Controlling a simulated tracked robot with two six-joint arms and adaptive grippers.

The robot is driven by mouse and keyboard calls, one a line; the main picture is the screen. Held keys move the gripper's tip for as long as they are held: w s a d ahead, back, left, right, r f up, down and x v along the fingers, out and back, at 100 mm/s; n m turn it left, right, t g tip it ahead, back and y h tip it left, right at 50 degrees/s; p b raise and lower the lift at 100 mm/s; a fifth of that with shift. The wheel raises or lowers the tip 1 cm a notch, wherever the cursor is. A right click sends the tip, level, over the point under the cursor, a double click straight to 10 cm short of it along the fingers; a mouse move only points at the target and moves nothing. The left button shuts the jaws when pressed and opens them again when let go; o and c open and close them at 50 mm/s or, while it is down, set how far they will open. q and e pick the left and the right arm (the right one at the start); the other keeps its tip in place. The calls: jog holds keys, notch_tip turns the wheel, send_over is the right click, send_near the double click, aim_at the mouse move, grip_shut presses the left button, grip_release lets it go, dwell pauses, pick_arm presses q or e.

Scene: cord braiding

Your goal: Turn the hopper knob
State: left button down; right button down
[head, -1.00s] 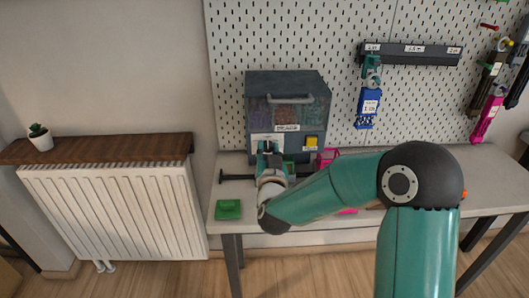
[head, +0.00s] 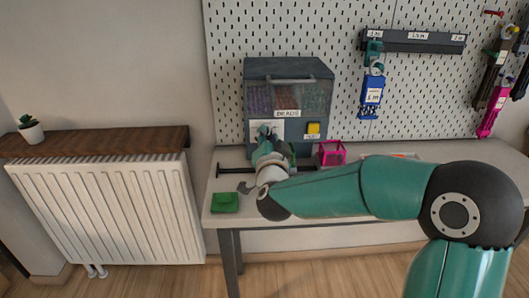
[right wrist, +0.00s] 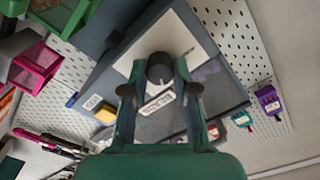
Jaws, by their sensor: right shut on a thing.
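The hopper (head: 288,98) is a dark grey box with a clear front full of beads, a "BEADS" label and a handle on top. It stands on the table against the pegboard. Its knob (right wrist: 160,68) is a dark round piece on a pale plate (right wrist: 176,38), seen in the right wrist view. My right gripper (head: 265,133) is at the lower left of the hopper's front. In the right wrist view its fingers (right wrist: 160,82) are shut on the knob from both sides. My left gripper is not in view.
A yellow button (head: 313,128) is right of the knob. A green block (head: 225,202) lies at the table's front left. Tools hang on the pegboard (head: 230,60).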

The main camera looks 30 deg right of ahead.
jog(key=m+b, duration=0.4)
jog(key=shift+r+m+b, duration=0.1)
jog(key=shift+m+b, duration=0.9)
jog(key=shift+m, duration=0.1)
jog(key=c, duration=0.9)
grip_release()
jog(key=shift+w, duration=0.1)
